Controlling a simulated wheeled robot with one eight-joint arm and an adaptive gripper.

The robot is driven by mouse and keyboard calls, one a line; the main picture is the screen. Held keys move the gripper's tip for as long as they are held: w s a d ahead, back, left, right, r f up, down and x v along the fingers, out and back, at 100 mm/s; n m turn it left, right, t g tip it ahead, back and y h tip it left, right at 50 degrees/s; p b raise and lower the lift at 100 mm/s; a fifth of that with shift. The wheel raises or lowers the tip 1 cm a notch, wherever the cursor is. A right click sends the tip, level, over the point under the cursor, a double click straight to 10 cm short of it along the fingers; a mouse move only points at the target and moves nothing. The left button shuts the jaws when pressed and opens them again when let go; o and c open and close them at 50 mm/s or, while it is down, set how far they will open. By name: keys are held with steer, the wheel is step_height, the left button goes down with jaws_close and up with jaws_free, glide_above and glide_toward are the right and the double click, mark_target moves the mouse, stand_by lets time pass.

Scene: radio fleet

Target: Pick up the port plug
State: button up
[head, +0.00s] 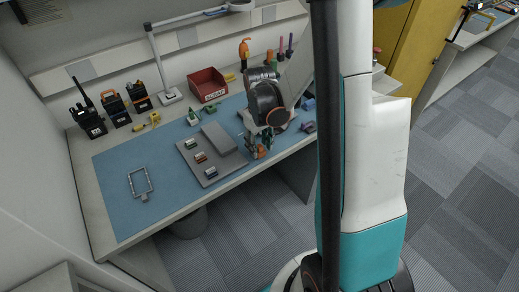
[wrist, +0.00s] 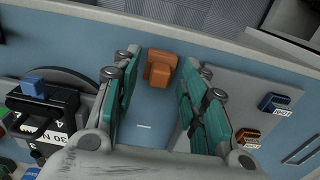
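A small orange stepped block, which looks like the port plug (wrist: 160,70), sits on the blue mat near the desk's front edge. It also shows in the head view (head: 261,152), partly hidden by my gripper. My gripper (wrist: 163,60) is open, with teal pads on both fingers. In the wrist view the orange block appears between the fingertips, with a gap on each side. I cannot tell how far above it they are. In the head view my gripper (head: 255,142) points down over the front of the mat, right of the grey plate.
A grey plate (head: 186,156) with several small coloured blocks lies left of my gripper. It shows at the right in the wrist view (wrist: 225,88). A black device (wrist: 45,112) stands at the left there. A red bin (head: 207,86) and radios (head: 88,121) stand behind.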

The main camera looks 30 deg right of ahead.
mark_target(259, 146)
steer(key=c, duration=0.8)
steer(key=shift+r, duration=0.1)
step_height(259, 146, up, 20)
steer(key=p, duration=0.6)
steer(key=shift+p, duration=0.35)
step_height(259, 146, up, 3)
steer(key=shift+f+p, duration=0.1)
steer(key=shift+p, duration=1.05)
